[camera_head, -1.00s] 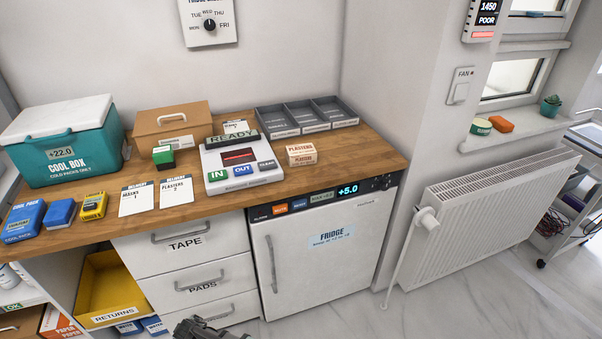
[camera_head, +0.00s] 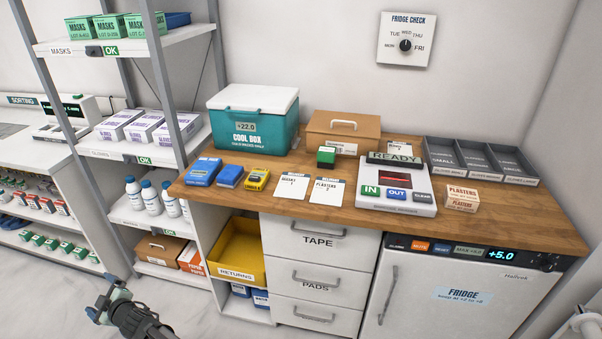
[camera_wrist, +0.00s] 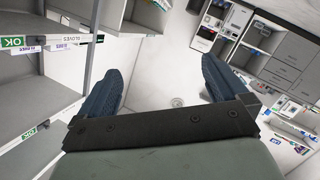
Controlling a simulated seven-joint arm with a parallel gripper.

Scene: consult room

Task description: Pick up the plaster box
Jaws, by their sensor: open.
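The plaster box (camera_head: 461,198) is a small white and orange carton marked PLASTERS. It stands on the wooden counter (camera_head: 540,228), right of the white READY device, in the head view. My gripper (camera_head: 110,288) is low at the bottom left of the head view, over the floor and far from the box. In the wrist view its two dark blue fingers (camera_wrist: 165,92) are spread wide with nothing between them. I cannot make out the plaster box in the wrist view.
The READY device (camera_head: 397,192) with buttons stands just left of the box. A grey three-part tray (camera_head: 484,160) lies behind it. A teal cool box (camera_head: 253,118), cold packs and two delivery cards occupy the left counter. Shelving (camera_head: 150,151) stands left; the counter's front right is clear.

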